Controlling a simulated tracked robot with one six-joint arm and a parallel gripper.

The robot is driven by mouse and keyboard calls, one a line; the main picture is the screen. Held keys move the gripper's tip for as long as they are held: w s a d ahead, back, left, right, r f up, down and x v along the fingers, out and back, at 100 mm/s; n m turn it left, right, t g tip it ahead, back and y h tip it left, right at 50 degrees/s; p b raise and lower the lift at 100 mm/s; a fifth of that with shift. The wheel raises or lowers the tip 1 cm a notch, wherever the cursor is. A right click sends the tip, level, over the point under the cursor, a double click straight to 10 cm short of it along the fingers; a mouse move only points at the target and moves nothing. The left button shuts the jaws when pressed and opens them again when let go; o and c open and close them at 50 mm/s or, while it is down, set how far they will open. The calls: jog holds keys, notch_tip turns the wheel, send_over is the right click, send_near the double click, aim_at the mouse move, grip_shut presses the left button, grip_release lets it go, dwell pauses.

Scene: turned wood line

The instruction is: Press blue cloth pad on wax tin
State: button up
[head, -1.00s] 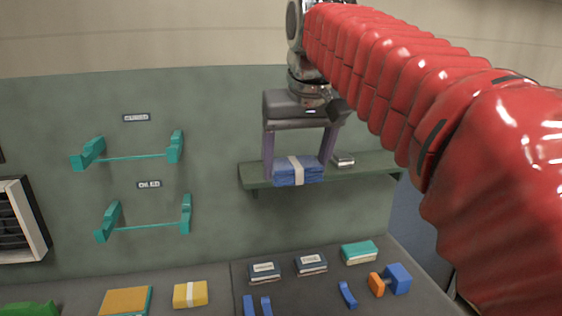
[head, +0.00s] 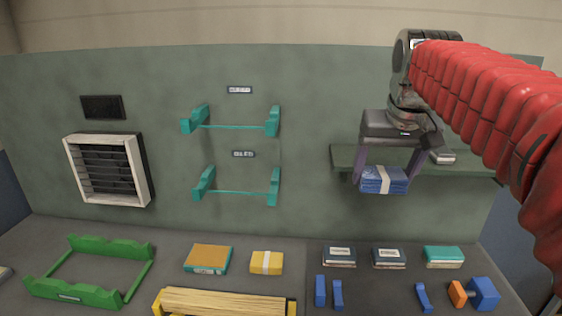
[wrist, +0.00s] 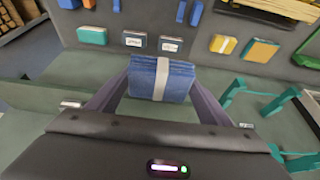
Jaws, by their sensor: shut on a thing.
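The blue cloth pad (head: 385,180), with a pale band around its middle, is held between the fingers of my gripper (head: 386,172). It hangs in front of the wall shelf (head: 343,158), above the bench and apart from it. In the wrist view the pad (wrist: 160,80) sits between both fingers. Two dark, white-labelled flat boxes or tins, one left (head: 339,257) and one right (head: 389,258), lie on the bench below. Their labels are too small to read, so I cannot tell whether either is the wax tin. A small grey-topped item (head: 443,157) rests on the shelf.
A teal-topped block (head: 443,257), blue brackets (head: 328,292), an orange and blue piece (head: 475,293), a yellow banded pad (head: 266,262) and an orange block (head: 208,259) lie on the bench. Green (head: 90,272) and yellow racks (head: 225,302) stand left. Teal wall holders (head: 236,125) project.

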jog(key=s+x, duration=0.2)
jog(key=x, duration=0.7)
jog(key=s+f+x, duration=0.1)
jog(key=x, duration=0.9)
jog(key=s+f+x, duration=0.1)
jog(key=s+x, duration=0.1)
jog(key=x, duration=0.8)
jog(key=shift+s+d+f, duration=0.1)
jog(key=shift+s, duration=0.3)
jog(key=shift+f, duration=0.2)
jog(key=shift+s, duration=0.2)
